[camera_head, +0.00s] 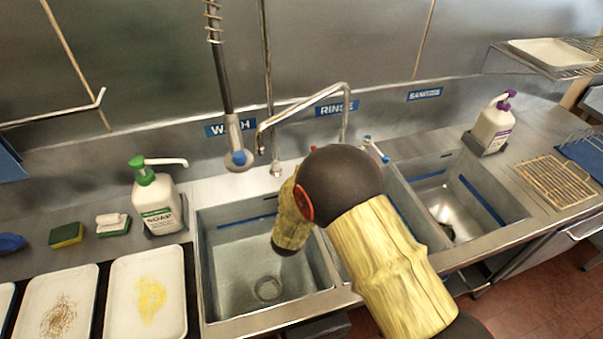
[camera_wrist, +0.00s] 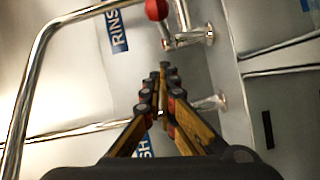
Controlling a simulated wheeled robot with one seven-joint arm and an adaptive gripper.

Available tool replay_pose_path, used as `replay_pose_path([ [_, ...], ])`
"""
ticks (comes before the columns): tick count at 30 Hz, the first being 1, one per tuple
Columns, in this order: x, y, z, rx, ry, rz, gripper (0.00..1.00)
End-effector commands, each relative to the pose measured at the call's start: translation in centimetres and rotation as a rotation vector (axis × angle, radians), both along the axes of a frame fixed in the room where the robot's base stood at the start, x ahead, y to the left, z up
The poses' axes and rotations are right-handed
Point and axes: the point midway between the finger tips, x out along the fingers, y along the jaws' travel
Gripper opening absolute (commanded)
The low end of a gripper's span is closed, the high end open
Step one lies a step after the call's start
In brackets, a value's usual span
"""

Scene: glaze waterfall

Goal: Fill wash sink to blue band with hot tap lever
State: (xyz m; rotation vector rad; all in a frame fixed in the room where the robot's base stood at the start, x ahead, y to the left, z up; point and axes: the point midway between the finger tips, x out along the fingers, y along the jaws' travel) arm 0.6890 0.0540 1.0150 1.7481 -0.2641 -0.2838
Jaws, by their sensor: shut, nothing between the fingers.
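The wash sink (camera_head: 214,262) is the left basin in the head view, under the WASH label. A dark blue band (camera_head: 247,221) runs along its back inner wall. Its drain shows on the floor; I cannot tell whether there is water. The hot tap lever has a red ball (camera_wrist: 157,9) at the top of the wrist view; a bit of red (camera_head: 312,148) shows behind my arm in the head view. My gripper (camera_wrist: 162,72) is shut and empty, its fingertips below the red ball in the picture, apart from it. My arm hides the gripper in the head view.
The chrome spout (camera_head: 300,105) arches with its end near the wash sink's back edge. A spray hose (camera_head: 236,150) hangs left of it. The blue lever (camera_head: 368,139) is to the right. A soap bottle (camera_head: 157,200) and trays (camera_head: 118,300) stand left.

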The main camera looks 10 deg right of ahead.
Motion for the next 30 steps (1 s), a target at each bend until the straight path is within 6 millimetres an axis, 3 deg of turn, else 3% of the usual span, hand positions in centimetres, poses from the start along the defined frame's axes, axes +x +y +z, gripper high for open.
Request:
replay_pose_path([
  [15,-8.1,1.3,0.3,-0.002,0.004,0.005,0.0],
  [21,-9.5,1.5,0.3,-0.001,0.003,0.003,0.0],
  [30,-9.6,1.5,0.3,-0.001,0.003,0.002,0.0],
])
